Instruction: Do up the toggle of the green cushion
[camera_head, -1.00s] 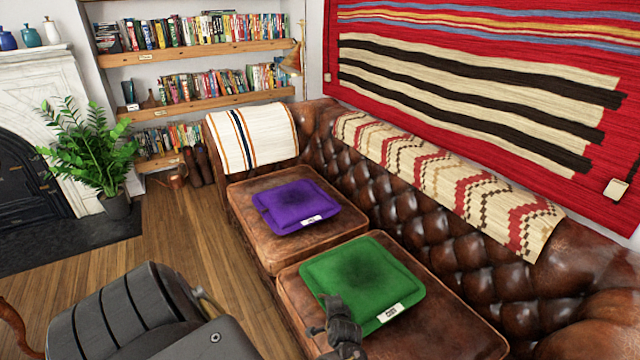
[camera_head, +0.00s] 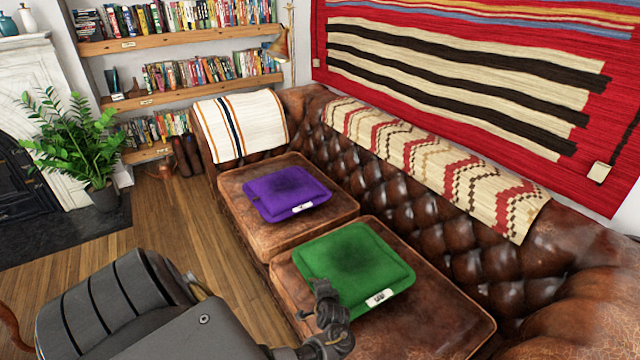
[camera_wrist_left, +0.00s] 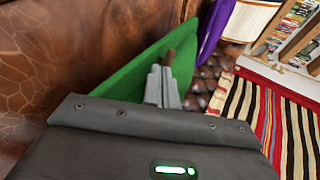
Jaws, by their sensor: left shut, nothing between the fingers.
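The green cushion (camera_head: 352,258) lies flat on the nearer leather seat, with a white tag (camera_head: 380,298) on its front edge. It fills the upper middle of the left wrist view (camera_wrist_left: 125,85) as a green slope. My left gripper (camera_head: 322,288) is at the cushion's front left edge and hides part of it. In the left wrist view its grey fingers (camera_wrist_left: 163,78) are closed together, with nothing between them. A small brown peg (camera_wrist_left: 170,58), perhaps the toggle, shows just past the fingertips; whether they touch it I cannot tell. No loop can be made out. My right gripper is not in view.
A purple cushion (camera_head: 287,193) lies on the farther seat. The brown leather sofa back (camera_head: 410,215) rises along the right, with a patterned throw (camera_head: 430,160) over it. A potted plant (camera_head: 70,145) stands by the fireplace. The wooden floor (camera_head: 170,225) is clear at the left.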

